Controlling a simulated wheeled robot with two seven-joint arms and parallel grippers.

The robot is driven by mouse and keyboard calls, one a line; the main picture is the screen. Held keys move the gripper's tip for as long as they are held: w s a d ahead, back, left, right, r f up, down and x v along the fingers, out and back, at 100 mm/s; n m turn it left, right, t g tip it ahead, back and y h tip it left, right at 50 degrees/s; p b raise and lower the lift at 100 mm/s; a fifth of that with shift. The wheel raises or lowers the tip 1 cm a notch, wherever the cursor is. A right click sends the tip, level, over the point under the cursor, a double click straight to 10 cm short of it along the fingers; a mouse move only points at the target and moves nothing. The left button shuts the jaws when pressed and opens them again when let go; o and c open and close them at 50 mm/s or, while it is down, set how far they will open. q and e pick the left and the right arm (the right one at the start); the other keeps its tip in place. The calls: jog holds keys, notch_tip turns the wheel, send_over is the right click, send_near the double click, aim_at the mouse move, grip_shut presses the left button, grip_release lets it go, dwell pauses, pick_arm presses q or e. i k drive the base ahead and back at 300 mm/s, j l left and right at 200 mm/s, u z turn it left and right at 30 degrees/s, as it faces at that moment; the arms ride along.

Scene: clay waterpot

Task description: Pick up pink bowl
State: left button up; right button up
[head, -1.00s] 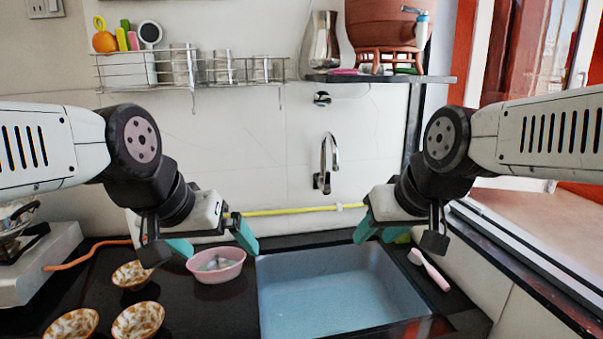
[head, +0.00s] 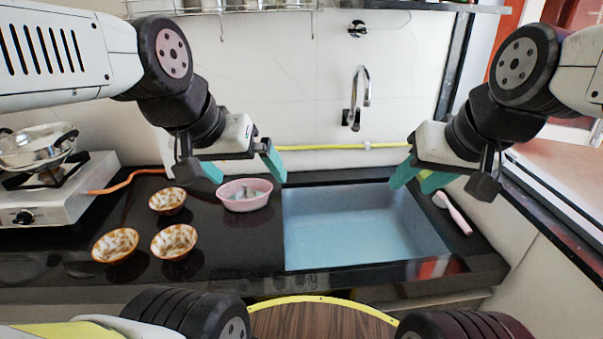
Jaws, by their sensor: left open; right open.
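The pink bowl (head: 245,203) is an oval, shallow bowl on the black counter, just left of the sink. Something whitish shows inside it, too small to make out. My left gripper (head: 245,172) has teal fingers spread apart, one on each side above the bowl's far part in the picture. It is empty, and I cannot tell how high above the bowl it is. My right gripper (head: 420,180) is open and empty over the right end of the sink, well away from the bowl.
Three patterned small bowls (head: 168,200) stand left of the pink bowl. A gas stove (head: 60,195) with a pot is at the far left. The sink basin (head: 350,235) is open, with a tap (head: 357,98) behind. A pink-handled brush (head: 455,215) lies right of the sink.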

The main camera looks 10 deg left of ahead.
aim_at(175, 243)
jog(key=u, duration=1.35)
jog(key=i+j+z, duration=0.4)
jog(key=j, duration=0.25)
